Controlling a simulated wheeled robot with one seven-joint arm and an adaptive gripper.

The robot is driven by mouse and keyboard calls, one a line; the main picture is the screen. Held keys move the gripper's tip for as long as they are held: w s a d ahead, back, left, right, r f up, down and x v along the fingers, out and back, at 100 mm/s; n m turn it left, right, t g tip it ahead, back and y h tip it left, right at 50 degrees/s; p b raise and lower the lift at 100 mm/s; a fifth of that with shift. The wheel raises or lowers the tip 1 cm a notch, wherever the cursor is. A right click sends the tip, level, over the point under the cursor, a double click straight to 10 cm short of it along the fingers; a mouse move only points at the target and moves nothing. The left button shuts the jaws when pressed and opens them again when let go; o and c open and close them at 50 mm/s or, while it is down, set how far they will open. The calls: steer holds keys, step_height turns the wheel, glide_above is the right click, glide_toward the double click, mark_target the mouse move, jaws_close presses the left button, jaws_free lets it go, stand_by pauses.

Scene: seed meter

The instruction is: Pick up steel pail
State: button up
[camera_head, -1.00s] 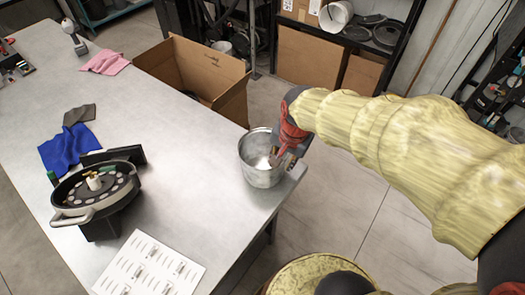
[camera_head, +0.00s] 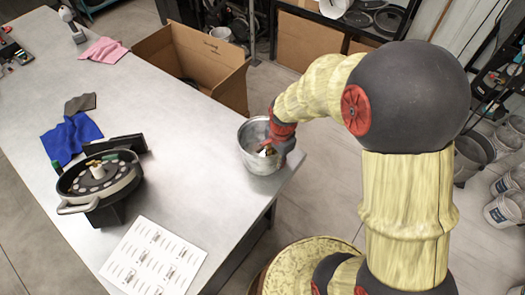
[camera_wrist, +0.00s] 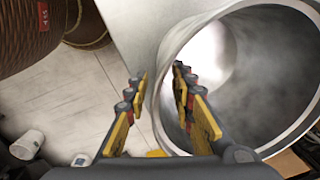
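The steel pail (camera_head: 251,158) stands upright on the metal table near its right edge, with its open mouth facing up. In the wrist view the pail (camera_wrist: 262,75) fills the right side, its rim close to the fingers. My gripper (camera_wrist: 160,78) is open, with its yellow-padded fingers apart. The right finger reaches inside the mouth and the left finger is outside, so the rim passes between them. I cannot tell whether either finger touches the wall. In the head view my gripper (camera_head: 268,150) is at the pail's right rim, partly hidden by my wrist.
The round seed meter (camera_head: 100,183) stands on the table (camera_head: 190,150) at left. A printed sheet (camera_head: 152,258), a blue cloth (camera_head: 68,138) and a pink cloth (camera_head: 104,51) lie there too. An open cardboard box (camera_head: 215,75) is behind the table. White buckets (camera_head: 503,210) stand at far right.

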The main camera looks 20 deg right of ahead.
step_height(320, 180, down, 2)
steer(key=shift+w+f, duration=0.1)
steer(key=shift+c, duration=0.3)
jaws_close()
stand_by(0.5)
